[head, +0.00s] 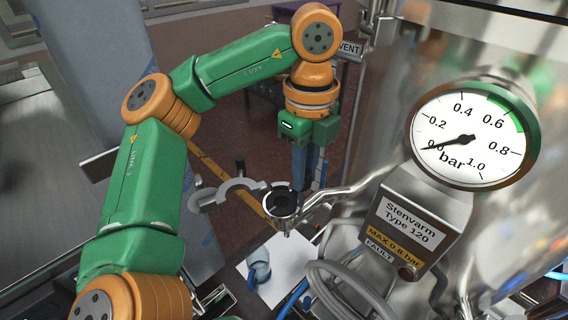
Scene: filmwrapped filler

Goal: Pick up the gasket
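A dark round piece (281,202), which looks like the gasket, sits in a pale metal ring at the end of a bent steel pipe (345,187). I cannot clearly tell the gasket from the pipe end. My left gripper (299,184) points down just above and behind this ring, its bluish-grey fingers near the rim. Whether they touch it, and how far apart they are, is unclear. An open hinged metal clamp (238,186) is left of the ring. My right gripper is out of view.
A pressure gauge (474,136) and a labelled box (420,226) stand close on the right, before a shiny steel vessel. A VENT tag (349,49) hangs behind.

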